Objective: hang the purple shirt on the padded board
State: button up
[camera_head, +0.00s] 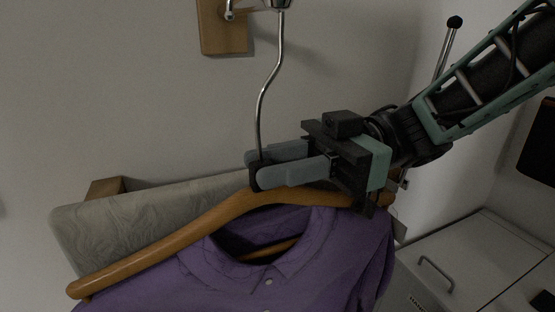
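The purple shirt (268,279) hangs on a wooden hanger (160,251) that tilts down to the left. The hanger's metal hook (281,50) rises in a bent line from its middle. My gripper (262,174) is shut on the lower part of the hook wire, just above the hanger's wood. The padded board (121,219) is grey and patterned and shows behind the hanger, partly hidden by it and the shirt. I cannot tell whether the shirt touches the board. The lower shirt is out of frame.
A wooden wall block (223,27) with a metal peg (229,12) is at the top, close to the hook. A small wooden block (104,188) sits behind the board. White cabinets (455,252) with a handle stand at the lower right. The wall at left is bare.

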jog(key=shift+o, duration=0.7)
jog(key=shift+w+d, duration=0.15)
jog(key=shift+d, duration=0.15)
jog(key=b+v, duration=0.2)
jog(key=v, duration=2.2)
jog(key=shift+w+d, duration=0.2)
jog(key=shift+d, duration=0.15)
